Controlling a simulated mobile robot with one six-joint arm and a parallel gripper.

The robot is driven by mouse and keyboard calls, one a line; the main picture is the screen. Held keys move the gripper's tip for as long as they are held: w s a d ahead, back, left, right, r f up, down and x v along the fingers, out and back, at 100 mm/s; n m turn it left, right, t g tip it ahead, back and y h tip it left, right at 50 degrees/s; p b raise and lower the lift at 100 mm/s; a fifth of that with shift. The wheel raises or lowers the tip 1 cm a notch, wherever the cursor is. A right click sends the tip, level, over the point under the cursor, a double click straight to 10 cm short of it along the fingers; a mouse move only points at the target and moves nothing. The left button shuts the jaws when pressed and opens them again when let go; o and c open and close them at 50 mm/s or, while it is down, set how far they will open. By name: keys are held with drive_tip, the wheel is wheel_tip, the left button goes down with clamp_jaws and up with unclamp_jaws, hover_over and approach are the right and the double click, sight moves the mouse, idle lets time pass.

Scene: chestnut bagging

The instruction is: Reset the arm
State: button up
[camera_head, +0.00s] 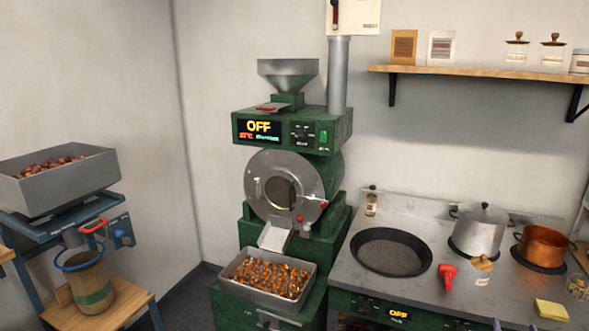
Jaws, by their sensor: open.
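My arm and gripper do not show in the head view. The green roaster (327,130) stands at the middle, with its display reading OFF and its round drum door shut. A metal tray (243,285) full of roasted chestnuts (270,276) sits below the roaster's chute (274,237). At the left, a grey hopper bin (60,186) holds chestnuts. A sack (88,290) with a green band stands under the bin's outlet, its mouth inside a blue ring (83,257), on a wooden stool (128,302).
The stove counter at right holds a black pan (391,252), a steel pot (479,230), a copper pot (541,246), a red object (447,272) and a yellow sponge (551,311). A wall shelf (480,77) carries jars and packets. Dark floor shows between stool and roaster.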

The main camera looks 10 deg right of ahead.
drive_tip(key=w+a+f+n+t+y+b, duration=0.1)
drive_tip(key=w+a+f+n+y, duration=0.3)
drive_tip(key=w+a, duration=0.7)
drive_tip(key=w+a+f+m+t+y+b, duration=0.1)
drive_tip(key=w+a+f+y, duration=0.3)
drive_tip(key=w+a, duration=0.75)
drive_tip(key=w+a+f+m+g, duration=0.2)
drive_tip(key=a+f+m+g, duration=0.25)
drive_tip(key=a+f, duration=1.25)
drive_tip(key=s+a+f+m+g+b, duration=0.2)
drive_tip(key=s+a+f+m+g, duration=0.6)
drive_tip(key=s+a+f+m, duration=0.6)
drive_tip(key=s+a+m+g, duration=0.2)
drive_tip(key=s+m+g, duration=0.1)
drive_tip(key=s, duration=0.4)
drive_tip(key=s+a+f+m+g+y, duration=0.1)
drive_tip(key=s+a+m+g, duration=0.1)
drive_tip(key=s+m+g, duration=0.2)
drive_tip(key=s+a+f+m+g+y, duration=0.1)
drive_tip(key=s+a+m+g, duration=0.2)
drive_tip(key=s, duration=0.9)
drive_tip(key=m, duration=0.3)
drive_tip(key=shift+f, duration=0.2)
